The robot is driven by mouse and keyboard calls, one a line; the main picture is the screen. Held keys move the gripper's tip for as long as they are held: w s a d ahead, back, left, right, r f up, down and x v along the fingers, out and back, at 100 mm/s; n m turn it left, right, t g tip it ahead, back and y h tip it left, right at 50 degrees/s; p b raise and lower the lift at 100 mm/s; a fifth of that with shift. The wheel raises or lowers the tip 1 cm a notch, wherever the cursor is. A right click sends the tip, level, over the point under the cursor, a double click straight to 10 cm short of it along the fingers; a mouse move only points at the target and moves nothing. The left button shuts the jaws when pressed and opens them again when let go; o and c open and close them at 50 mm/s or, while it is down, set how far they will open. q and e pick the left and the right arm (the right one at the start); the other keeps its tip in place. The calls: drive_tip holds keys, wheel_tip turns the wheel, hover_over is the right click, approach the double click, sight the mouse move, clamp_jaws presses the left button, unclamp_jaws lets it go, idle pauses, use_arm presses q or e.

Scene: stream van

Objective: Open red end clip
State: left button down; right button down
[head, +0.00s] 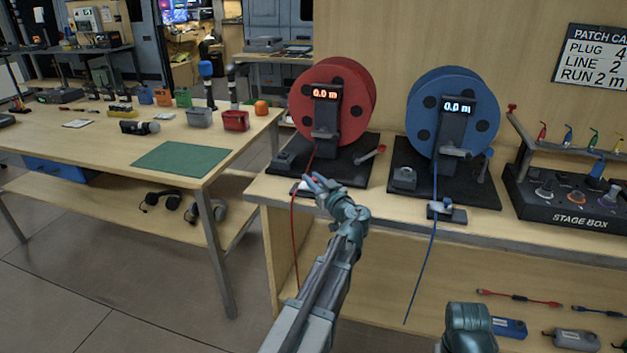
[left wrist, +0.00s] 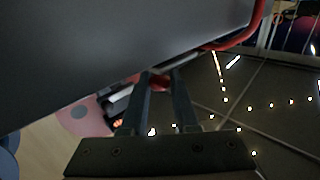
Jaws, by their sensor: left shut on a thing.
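The red cable reel (head: 352,108) stands on a dark base at the left end of the bench, its display reading 0.0 m. A red cable (head: 294,245) comes off it and hangs down over the front edge. My left gripper (head: 315,182) is at the bench's front edge below this reel, shut on a small red part. That part, apparently the red end clip (left wrist: 160,81), shows between the fingers in the left wrist view. The gripper hides most of the clip, so I cannot tell whether it is open.
A blue reel (head: 478,108) with a blue end clip (head: 446,211) and hanging blue cable stands to the right. Further right is the stage box (head: 572,208). A table with a green mat (head: 182,159) is at left. Floor between them is clear.

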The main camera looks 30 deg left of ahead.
idle(0.4)
use_arm(q)
drive_tip(key=shift+w+d, duration=0.1)
drive_tip(key=shift+d, duration=0.45)
drive_tip(key=c, duration=0.7)
unclamp_jaws()
drive_tip(key=shift+a, duration=0.1)
drive_tip(key=shift+o, duration=0.2)
drive_tip(key=v, duration=1.4)
drive_tip(key=shift+a, duration=0.1)
